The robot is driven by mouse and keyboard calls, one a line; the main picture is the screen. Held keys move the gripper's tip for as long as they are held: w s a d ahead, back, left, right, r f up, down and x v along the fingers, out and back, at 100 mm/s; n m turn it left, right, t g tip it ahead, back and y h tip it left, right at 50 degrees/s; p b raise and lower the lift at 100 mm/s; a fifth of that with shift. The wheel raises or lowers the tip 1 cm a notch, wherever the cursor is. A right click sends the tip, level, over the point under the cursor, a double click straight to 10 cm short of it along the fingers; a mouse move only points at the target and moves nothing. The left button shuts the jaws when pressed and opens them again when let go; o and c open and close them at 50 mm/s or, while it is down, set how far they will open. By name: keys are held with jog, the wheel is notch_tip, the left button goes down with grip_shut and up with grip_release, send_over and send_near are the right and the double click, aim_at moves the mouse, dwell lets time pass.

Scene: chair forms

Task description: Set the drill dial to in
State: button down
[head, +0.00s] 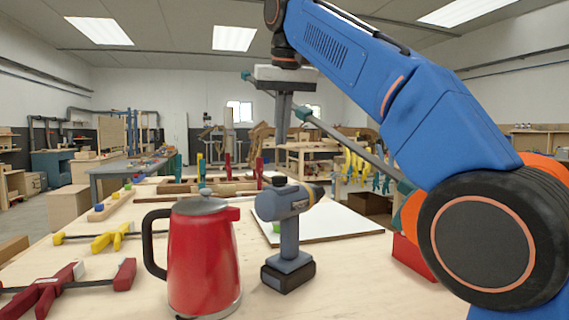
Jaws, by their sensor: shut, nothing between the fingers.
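The blue-grey drill (289,228) stands upright on its dark battery base on the wooden workbench. Its chuck end, with a yellowish ring, points right.
A red kettle (203,258) stands just left of the drill, its spout near it. A white board (345,222) lies behind and right. Yellow clamps (112,237) and red clamps (45,290) lie at left. A red box (412,258) sits at right.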

aim_at(280, 181)
jog(key=x, duration=0.8)
jog(key=shift+s+d+r, duration=0.1)
jog(key=shift+s+d, duration=0.15)
jog(key=shift+s, duration=0.85)
jog(key=shift+s+d, duration=0.2)
jog(key=shift+s, duration=0.7)
